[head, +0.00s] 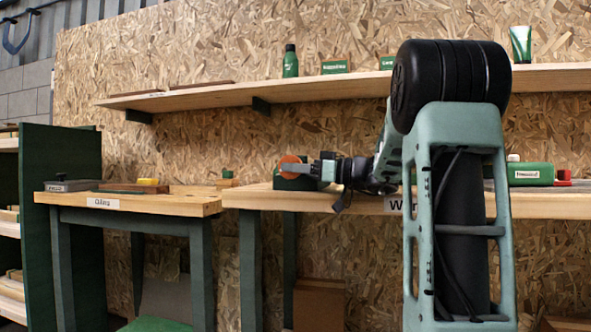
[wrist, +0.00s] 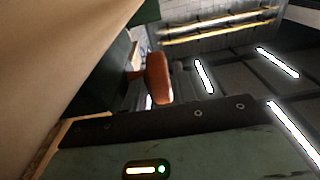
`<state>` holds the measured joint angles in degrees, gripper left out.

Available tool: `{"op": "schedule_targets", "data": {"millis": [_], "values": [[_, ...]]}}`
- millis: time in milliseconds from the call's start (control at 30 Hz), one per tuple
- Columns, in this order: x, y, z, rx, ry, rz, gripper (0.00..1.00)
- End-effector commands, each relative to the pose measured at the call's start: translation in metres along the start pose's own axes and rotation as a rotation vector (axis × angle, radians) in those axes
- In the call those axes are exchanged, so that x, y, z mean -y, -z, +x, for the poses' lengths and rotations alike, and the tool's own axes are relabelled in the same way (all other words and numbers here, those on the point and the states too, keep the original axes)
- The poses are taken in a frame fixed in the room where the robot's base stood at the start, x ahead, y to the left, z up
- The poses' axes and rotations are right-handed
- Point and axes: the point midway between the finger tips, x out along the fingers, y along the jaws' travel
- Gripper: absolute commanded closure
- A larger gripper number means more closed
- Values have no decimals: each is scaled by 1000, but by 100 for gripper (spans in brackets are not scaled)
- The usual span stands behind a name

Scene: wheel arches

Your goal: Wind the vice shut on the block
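The vice (head: 294,184) is a dark green body at the left end of the right-hand bench, partly hidden behind my gripper. Its round orange-red handle knob (head: 289,166) shows at the tip of my gripper (head: 312,169), which points left from the arm. In the wrist view the knob (wrist: 158,78) stands just beyond the dark edge of my gripper's housing, with dark green metal (wrist: 112,80) to its left. I cannot tell whether the fingers touch the knob or how far apart they are. I cannot make out the block in the jaws.
A left-hand bench (head: 180,202) carries a grey box (head: 70,186), a brown board (head: 134,188) and a yellow item (head: 148,181). A green case (head: 530,174) lies on the right bench (head: 350,202). A shelf (head: 215,95) with a green bottle (head: 290,62) runs above.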

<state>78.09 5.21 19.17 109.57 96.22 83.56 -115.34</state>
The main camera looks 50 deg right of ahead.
Motion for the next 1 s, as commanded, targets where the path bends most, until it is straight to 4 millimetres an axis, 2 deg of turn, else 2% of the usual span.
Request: {"op": "schedule_targets", "data": {"millis": [267,700,1000], "values": [[-1,0,-5,1,-2,0,72],[-1,1,-68,1,-2,0,72],[0,0,-75,1,0,0,72]]}}
